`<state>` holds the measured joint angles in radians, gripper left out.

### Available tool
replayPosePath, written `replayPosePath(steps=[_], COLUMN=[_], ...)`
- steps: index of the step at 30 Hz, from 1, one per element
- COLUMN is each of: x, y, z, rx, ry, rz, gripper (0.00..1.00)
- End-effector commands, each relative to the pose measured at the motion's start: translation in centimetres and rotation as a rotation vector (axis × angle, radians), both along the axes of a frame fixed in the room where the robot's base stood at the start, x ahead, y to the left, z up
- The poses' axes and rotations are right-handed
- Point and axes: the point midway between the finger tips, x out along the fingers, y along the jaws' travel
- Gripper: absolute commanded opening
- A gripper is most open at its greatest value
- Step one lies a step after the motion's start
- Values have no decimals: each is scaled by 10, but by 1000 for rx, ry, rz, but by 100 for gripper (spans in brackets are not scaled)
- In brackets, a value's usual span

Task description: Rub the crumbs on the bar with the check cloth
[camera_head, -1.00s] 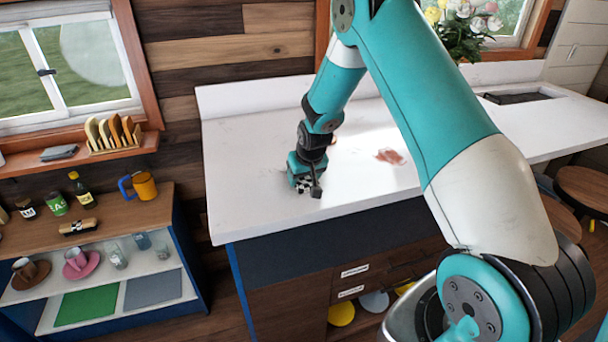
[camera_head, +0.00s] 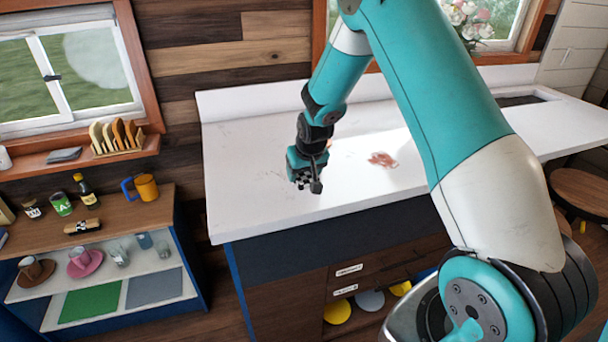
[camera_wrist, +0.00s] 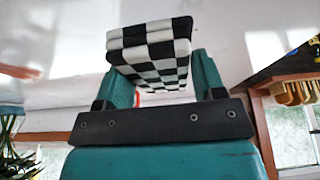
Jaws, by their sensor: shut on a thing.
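My gripper (camera_head: 304,178) is shut on the black-and-white check cloth (camera_wrist: 150,50), a folded pad held between the two fingers. In the head view the cloth shows only as a small checked patch (camera_head: 299,183) under the gripper, close above or on the white bar (camera_head: 250,150); I cannot tell whether it touches. A reddish-brown patch (camera_head: 382,159) lies on the bar to the right of the gripper. Faint specks and marks show on the bar's left part, too small to tell if they are crumbs.
A low shelf unit at left holds an orange mug (camera_head: 146,187), bottles, cups and glasses. A toast rack (camera_head: 118,136) stands on the window sill. Flowers (camera_head: 478,25) stand behind the bar. A stool (camera_head: 585,190) is at right. The bar's left part is largely clear.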

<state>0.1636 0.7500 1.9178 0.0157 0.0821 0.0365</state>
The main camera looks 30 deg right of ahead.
Motion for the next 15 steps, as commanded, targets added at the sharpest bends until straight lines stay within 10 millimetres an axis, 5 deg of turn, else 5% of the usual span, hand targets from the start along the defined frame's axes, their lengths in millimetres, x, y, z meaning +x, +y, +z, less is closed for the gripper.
replayPosePath(steps=[6, 15], x=[1, 1], y=[3, 3], z=[21, 26], rx=[0, 0], ry=[-1, 0], rz=[3, 4], gripper=[41, 41])
